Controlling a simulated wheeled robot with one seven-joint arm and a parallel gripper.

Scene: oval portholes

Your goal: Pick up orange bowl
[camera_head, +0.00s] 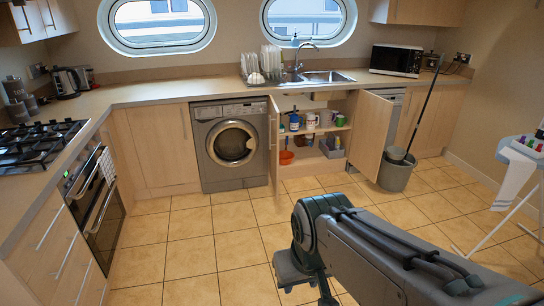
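The orange bowl (286,158) sits low on the left side of the open cupboard under the sink, close to the open left door. It looks small from here. Items on the shelf are above it. My arm (375,255) reaches in from the lower right and bends downward at a joint in front of the cupboard, well short of the bowl. The fingers of my gripper do not show; the arm's end runs down to the bottom edge of the picture.
The cupboard's left door (273,145) and right door (369,133) stand open. Mugs and bottles fill the shelf; a grey box (331,147) is at lower right. A grey bucket (396,173) with a mop stands right. Tiled floor (215,240) is clear ahead.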

